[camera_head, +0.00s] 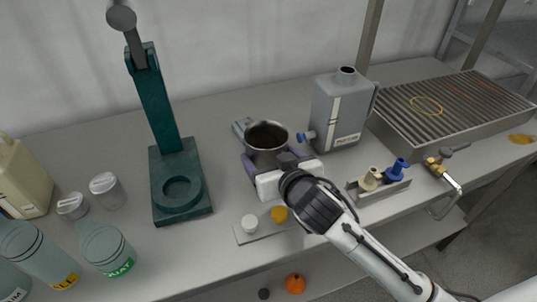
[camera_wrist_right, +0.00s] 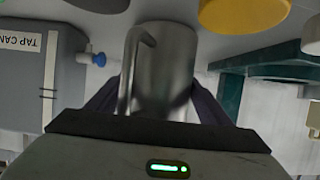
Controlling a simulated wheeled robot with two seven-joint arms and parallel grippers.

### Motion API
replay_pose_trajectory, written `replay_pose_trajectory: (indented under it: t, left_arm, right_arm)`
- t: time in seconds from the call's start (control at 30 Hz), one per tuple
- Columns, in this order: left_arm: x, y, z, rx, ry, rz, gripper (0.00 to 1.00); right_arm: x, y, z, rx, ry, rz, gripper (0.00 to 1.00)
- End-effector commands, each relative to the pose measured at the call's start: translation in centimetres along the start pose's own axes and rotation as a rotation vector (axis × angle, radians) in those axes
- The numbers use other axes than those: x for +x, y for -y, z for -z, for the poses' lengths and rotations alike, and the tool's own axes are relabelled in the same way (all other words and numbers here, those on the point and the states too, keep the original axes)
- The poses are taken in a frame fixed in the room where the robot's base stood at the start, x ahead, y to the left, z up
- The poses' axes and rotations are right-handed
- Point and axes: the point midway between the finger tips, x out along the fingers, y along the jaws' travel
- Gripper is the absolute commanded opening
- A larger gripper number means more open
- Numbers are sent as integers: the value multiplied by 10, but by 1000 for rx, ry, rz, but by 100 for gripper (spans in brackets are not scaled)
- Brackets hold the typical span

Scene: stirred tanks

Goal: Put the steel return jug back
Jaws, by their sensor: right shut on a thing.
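The steel jug (camera_head: 266,136) is upright and open-topped near the middle of the bench, left of the grey tap can (camera_head: 338,112). My right gripper (camera_head: 265,163) is shut on it, with dark purple fingers on either side of its body. In the right wrist view the jug (camera_wrist_right: 170,70) fills the space between the fingers of the gripper (camera_wrist_right: 155,105), and its bent handle faces the camera. I cannot tell whether the jug's base touches the bench. My left gripper is not in view.
A green stand (camera_head: 180,180) rises at the left. Bottles (camera_head: 107,249) and small jars stand at the front left. A plate with a white knob (camera_head: 249,224) and a yellow knob (camera_head: 279,214) lies in front. A slatted drain tray (camera_head: 450,105) sits right.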

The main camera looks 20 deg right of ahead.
Motion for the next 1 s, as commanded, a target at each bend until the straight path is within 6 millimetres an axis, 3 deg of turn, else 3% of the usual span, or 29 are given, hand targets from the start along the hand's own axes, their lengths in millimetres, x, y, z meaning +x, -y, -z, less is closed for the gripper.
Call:
replay_pose_trajectory:
  t: [0.2, 0.23, 0.33, 0.73, 0.87, 1.0]
  left_arm:
    - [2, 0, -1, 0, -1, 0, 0]
    - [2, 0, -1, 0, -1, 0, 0]
    - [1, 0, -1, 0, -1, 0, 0]
    - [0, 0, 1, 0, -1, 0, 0]
    - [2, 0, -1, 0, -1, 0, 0]
    - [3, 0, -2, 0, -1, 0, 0]
  right_arm:
    - [1, 0, -1, 0, -5, 0, 31]
    - [2, 0, -4, 0, 0, -1, 75]
    - [1, 0, -3, 0, 0, -1, 92]
    - [-3, 0, 1, 0, 1, 0, 92]
    - [-22, 0, -1, 1, 0, 1, 92]
    - [-53, 0, 0, 2, 0, 2, 92]
